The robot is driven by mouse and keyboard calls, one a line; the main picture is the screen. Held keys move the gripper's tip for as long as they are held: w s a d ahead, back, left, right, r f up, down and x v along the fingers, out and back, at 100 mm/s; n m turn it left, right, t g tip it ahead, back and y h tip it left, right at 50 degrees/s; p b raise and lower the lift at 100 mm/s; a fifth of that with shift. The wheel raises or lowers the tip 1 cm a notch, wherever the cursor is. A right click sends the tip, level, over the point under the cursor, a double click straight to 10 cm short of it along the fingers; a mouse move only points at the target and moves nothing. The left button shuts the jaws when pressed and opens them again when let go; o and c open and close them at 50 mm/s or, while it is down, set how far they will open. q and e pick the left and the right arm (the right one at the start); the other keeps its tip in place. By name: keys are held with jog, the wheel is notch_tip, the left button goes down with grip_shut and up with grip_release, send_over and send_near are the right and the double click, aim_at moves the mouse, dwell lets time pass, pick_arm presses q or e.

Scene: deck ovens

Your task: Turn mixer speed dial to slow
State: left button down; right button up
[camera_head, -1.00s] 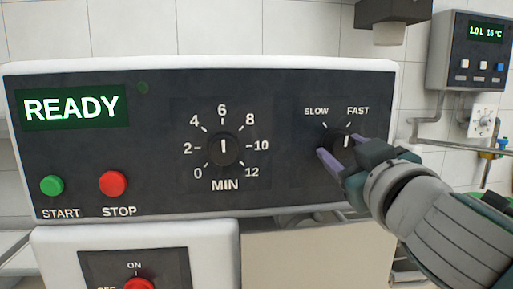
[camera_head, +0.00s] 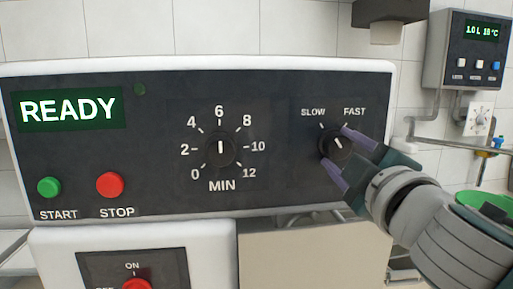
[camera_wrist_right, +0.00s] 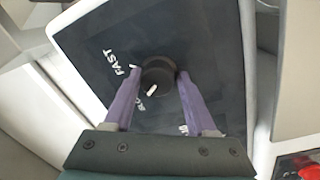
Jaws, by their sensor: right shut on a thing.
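The black speed dial (camera_head: 337,144) is on the right of the mixer's dark panel, below the SLOW label (camera_head: 313,112) and the FAST label (camera_head: 354,112). Its white pointer leans up and left, toward the SLOW side. My right gripper (camera_head: 334,150) is shut on the dial, with one purple finger at its upper right and one at its lower left. In the right wrist view the dial (camera_wrist_right: 158,76) sits between the two fingertips, and its white pointer faces the partly hidden SLOW lettering. My left gripper is not in view.
The timer dial (camera_head: 220,148) points straight up at 6. A green START button (camera_head: 49,187), a red STOP button (camera_head: 110,184) and a READY display (camera_head: 68,108) are at the left. A water control box (camera_head: 477,50) hangs on the wall at the upper right.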

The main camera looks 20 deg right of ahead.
jog(key=shift+r, duration=0.4)
jog(key=o, duration=1.3)
jog(key=shift+d+f, duration=0.1)
jog(key=shift+f, duration=0.1)
jog(key=shift+s+f, duration=0.1)
jog(key=shift+s, duration=0.1)
jog(key=b+v, duration=0.2)
jog(key=v, duration=0.7)
jog(key=shift+s, duration=0.25)
